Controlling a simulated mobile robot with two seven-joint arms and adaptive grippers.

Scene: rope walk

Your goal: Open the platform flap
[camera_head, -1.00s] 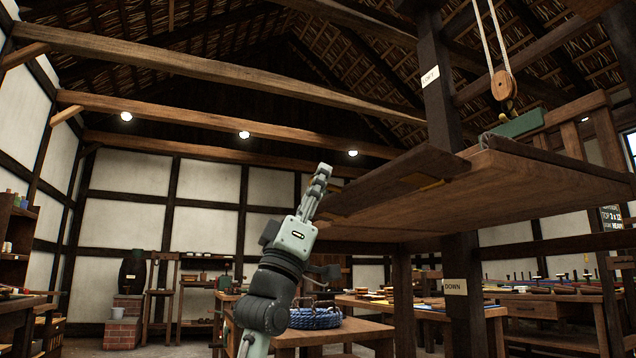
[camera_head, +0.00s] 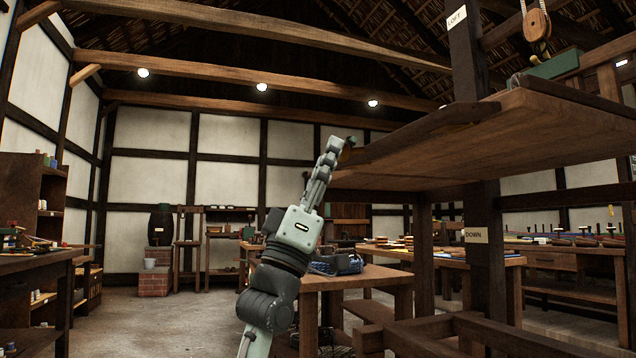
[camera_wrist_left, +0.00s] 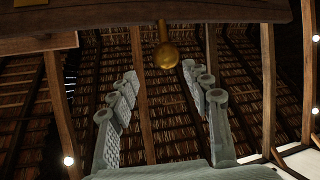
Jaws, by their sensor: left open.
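The platform flap (camera_head: 425,128) is a dark board along the left edge of the raised wooden platform (camera_head: 500,145). In the left wrist view a dark wooden edge (camera_wrist_left: 150,15), seemingly the flap's, crosses the top. A round brass knob (camera_wrist_left: 165,55) shows just below it, between the finger lines. My left gripper (camera_head: 335,150) points up beside the flap's near-left end. In the left wrist view its fingers (camera_wrist_left: 160,90) are spread apart with nothing between them. Whether a fingertip touches the flap is unclear. My right gripper is out of view.
A dark post (camera_head: 467,60) with a LOFT sign rises by the platform, and a DOWN sign (camera_head: 476,235) hangs lower. A pulley block (camera_head: 537,25) hangs above. A bench with blue rope (camera_head: 336,264) stands behind my left arm. The floor at left is clear.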

